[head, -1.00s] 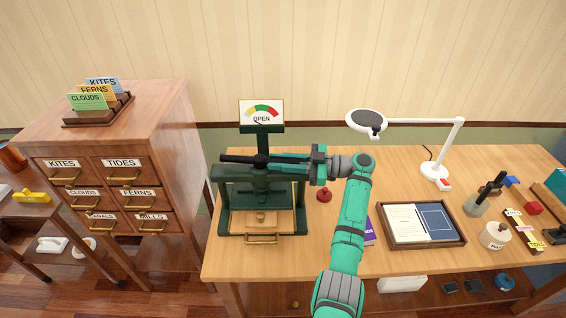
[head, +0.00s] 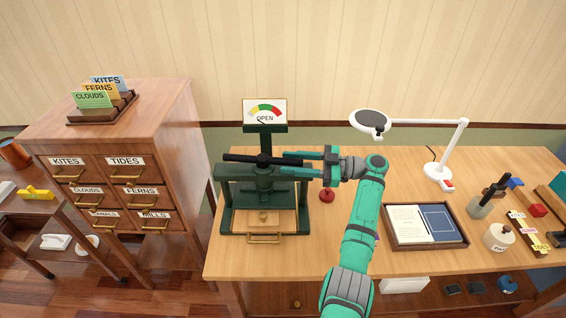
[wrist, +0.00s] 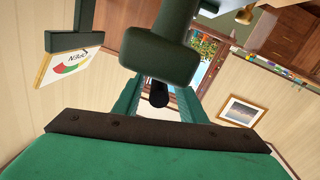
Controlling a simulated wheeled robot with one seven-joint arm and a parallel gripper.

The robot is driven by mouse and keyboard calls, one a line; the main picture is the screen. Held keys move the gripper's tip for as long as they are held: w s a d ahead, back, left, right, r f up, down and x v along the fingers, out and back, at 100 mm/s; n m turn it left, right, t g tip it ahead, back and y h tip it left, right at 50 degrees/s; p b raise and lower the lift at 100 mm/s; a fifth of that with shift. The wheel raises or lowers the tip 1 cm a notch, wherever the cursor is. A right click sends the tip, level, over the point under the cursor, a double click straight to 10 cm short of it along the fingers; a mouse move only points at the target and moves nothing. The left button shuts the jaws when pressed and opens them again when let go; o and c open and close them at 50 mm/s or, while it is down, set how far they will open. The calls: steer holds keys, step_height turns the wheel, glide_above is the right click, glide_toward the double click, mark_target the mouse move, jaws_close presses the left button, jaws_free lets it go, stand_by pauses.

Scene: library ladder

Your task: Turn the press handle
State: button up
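The green press (head: 222,197) stands at the left end of the wooden table. Its black handle (head: 240,158) is a bar lying roughly level across the top, through the central hub. My gripper (head: 283,163) comes from the right, its teal fingers apart on either side of the handle's right part. In the wrist view, the round dark end of the handle (wrist: 158,96) shows between the two spread fingers, with a gap to each. The dial sign (head: 265,112) above the press reads OPEN; its needle is too small to read surely.
A white magnifier lamp (head: 463,140) and a document tray (head: 463,245) are on the table right of my arm. A red knob-like object (head: 327,195) sits beside the press, below my gripper. A drawer cabinet (head: 160,110) stands to the left.

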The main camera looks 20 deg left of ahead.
steer(key=w+d, duration=0.1)
steer(key=d, duration=0.6)
steer(key=shift+w+d, duration=0.15)
steer(key=shift+d, duration=0.1)
steer(key=shift+c, duration=0.4)
